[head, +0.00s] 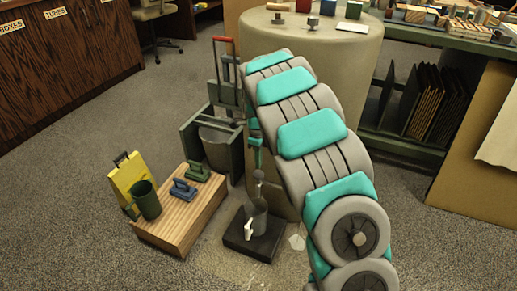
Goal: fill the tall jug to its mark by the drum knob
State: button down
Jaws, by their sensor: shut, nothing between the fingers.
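A dark grey vessel (258,222) with a white tap-like part (249,229) stands on a black base (240,241) on the floor, low centre in the head view. I cannot tell whether this is the drum with the knob. A dark green, jug-like vessel (146,201) stands at the left end of a wooden block; its fill mark cannot be made out. My gripper (258,193) appears small, partly behind my arm, pointing down just above the grey vessel. It is shut and empty; whether it touches the vessel is unclear.
The wooden block (178,232) also carries blue (182,190) and green (197,171) handled pieces. A yellow container (126,177) stands by its left end. Behind are a green frame holding a bucket (215,142) and a large beige round stand (320,45). Carpet at left is clear.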

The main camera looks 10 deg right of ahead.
aim_at(258, 173)
jog(key=shift+f, duration=1.65)
